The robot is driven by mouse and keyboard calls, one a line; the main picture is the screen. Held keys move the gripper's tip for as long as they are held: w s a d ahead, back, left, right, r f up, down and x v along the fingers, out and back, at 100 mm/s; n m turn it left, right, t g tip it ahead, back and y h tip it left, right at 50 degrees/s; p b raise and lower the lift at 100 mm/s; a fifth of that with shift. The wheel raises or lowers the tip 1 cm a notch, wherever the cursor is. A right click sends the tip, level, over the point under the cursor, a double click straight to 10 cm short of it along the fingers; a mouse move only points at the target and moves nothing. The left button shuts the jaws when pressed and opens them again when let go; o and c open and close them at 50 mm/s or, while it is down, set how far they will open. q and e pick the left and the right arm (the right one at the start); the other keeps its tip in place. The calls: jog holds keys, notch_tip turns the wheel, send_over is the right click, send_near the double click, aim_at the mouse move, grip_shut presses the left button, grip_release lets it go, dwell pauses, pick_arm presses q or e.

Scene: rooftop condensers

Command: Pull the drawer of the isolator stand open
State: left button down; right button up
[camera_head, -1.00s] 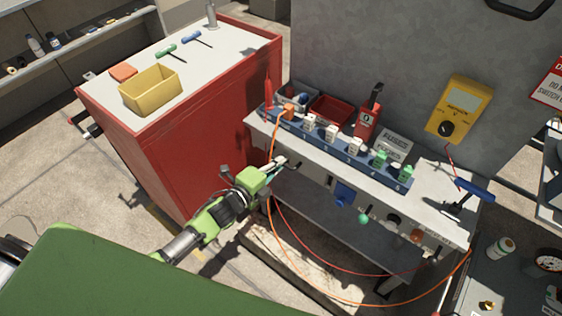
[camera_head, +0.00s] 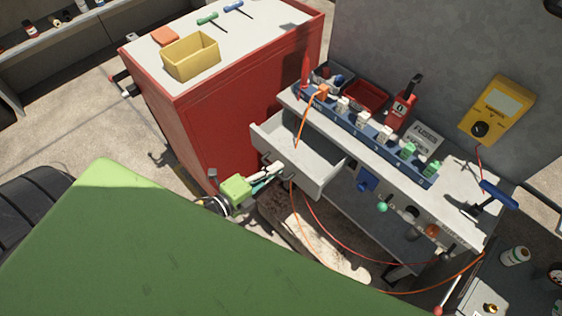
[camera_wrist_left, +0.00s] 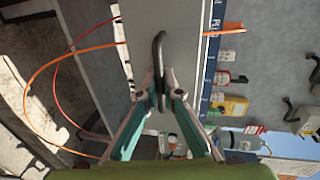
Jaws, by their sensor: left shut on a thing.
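The isolator stand (camera_head: 455,172) is a grey bench at the right of the head view. Its grey drawer (camera_head: 320,165) stands well out from the left end of the bench front, and its inside looks empty. My left gripper (camera_head: 278,170) is shut on the dark bar handle of the drawer front. In the left wrist view, the green-sided fingers (camera_wrist_left: 160,98) close around the black handle (camera_wrist_left: 158,50), with the drawer's grey front panel behind it. My right gripper is not in view.
A red cabinet (camera_head: 215,125) with a yellow bin (camera_head: 190,56) stands close to the drawer's left. An orange cable (camera_head: 302,128) hangs down across the drawer.

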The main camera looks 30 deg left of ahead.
pick_arm(q)
jog(key=c, duration=2.5)
grip_release()
jog(key=v, duration=1.2)
